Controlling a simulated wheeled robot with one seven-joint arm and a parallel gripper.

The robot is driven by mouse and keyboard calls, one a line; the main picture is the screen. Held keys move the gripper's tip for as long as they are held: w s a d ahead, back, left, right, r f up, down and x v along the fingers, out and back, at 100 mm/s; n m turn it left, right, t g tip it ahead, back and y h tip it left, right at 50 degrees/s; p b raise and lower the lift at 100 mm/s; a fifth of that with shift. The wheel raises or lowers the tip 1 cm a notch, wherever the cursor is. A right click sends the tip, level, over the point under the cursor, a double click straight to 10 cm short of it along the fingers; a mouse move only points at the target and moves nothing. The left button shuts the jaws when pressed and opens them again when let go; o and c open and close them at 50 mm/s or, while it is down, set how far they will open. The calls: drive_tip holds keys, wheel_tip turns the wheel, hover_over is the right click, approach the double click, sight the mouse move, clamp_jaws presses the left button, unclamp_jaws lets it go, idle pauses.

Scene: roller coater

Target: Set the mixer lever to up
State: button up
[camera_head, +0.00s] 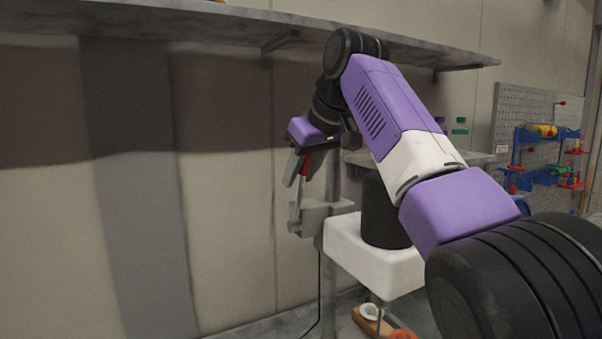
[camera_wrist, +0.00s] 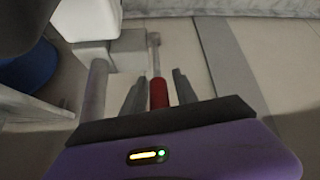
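The mixer lever (camera_head: 297,203) is a thin grey rod with a red grip (camera_head: 306,167), standing roughly upright beside a grey bracket (camera_head: 322,211) in the head view. In the wrist view its red grip (camera_wrist: 158,94) lies between my two dark fingers, with a gap visible on each side. My gripper (camera_head: 299,174) is open around the grip and points down in the head view. It also shows in the wrist view (camera_wrist: 157,84). My gripper body hides the lever's top end.
A white mixer body (camera_head: 375,263) and a dark cylinder (camera_head: 382,212) stand right of the lever. A grey shelf (camera_head: 200,20) runs above my arm. A pegboard (camera_head: 520,105) with colourful parts is at the right. The wall area left of the lever is clear.

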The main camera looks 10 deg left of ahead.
drive_tip(key=shift+d, duration=0.1)
drive_tip(key=b+v, duration=0.2)
drive_tip(key=v, duration=0.5)
drive_tip(key=shift+s+r, duration=0.2)
drive_tip(key=shift+r, duration=0.15)
drive_tip(key=shift+d, duration=0.1)
